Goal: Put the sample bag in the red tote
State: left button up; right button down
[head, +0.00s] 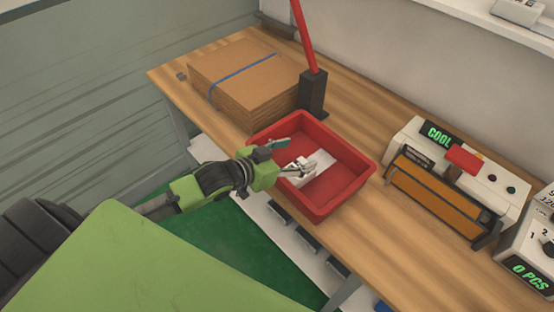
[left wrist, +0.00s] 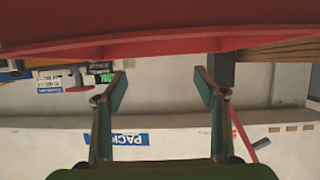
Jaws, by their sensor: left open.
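The red tote (head: 358,155) stands on the wooden bench near its front edge. A white, flat thing that looks like the sample bag (head: 322,160) lies inside it, partly hidden by my left gripper. My left gripper (head: 294,156) is open at the tote's near left side, its fingers over the inside. In the left wrist view the fingers (left wrist: 164,84) are spread with nothing between them, and the red tote (left wrist: 160,35) fills the top. Whether a finger touches the bag cannot be told. My right gripper is not in view.
A stack of brown cardboard (head: 240,80) with a blue strap lies left of the tote. A dark post base (head: 312,92) with a red pole stands behind it. A sealer machine (head: 455,180) stands to the right. Bare bench lies between tote and sealer.

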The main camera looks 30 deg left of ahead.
pick_arm(q)
jog(key=v, duration=0.9)
jog(key=shift+b, duration=0.45)
jog(key=s+a+f+n+g+y, duration=0.1)
jog(key=a+f+y, duration=0.1)
jog(key=a+f, duration=0.6)
jog(key=a+f+n+g+y, duration=0.1)
jog(key=a+f+n+y, duration=0.15)
jog(key=f, duration=0.95)
jog(key=s+a+f+g+y, duration=0.1)
jog(key=s+a+f, duration=0.1)
jog(key=s+f, duration=0.35)
jog(key=s+a+f+g, duration=0.1)
jog(key=s+f, duration=0.1)
jog(key=f, duration=0.6)
jog(key=s+d+f+g, duration=0.2)
jog(key=s+f+g, duration=0.1)
jog(key=s+f, duration=0.8)
jog(key=s+d+f+g, duration=0.1)
jog(key=s+d+f, duration=0.2)
jog(key=s, duration=0.3)
jog(key=s+d+f+m+g, duration=0.1)
jog(key=s+d+f+g, duration=0.1)
jog(key=s+d+f, duration=0.2)
jog(key=s+d+f+g, duration=0.1)
jog(key=s+d+f, duration=0.3)
jog(key=s, duration=0.5)
jog(key=shift+d, duration=0.2)
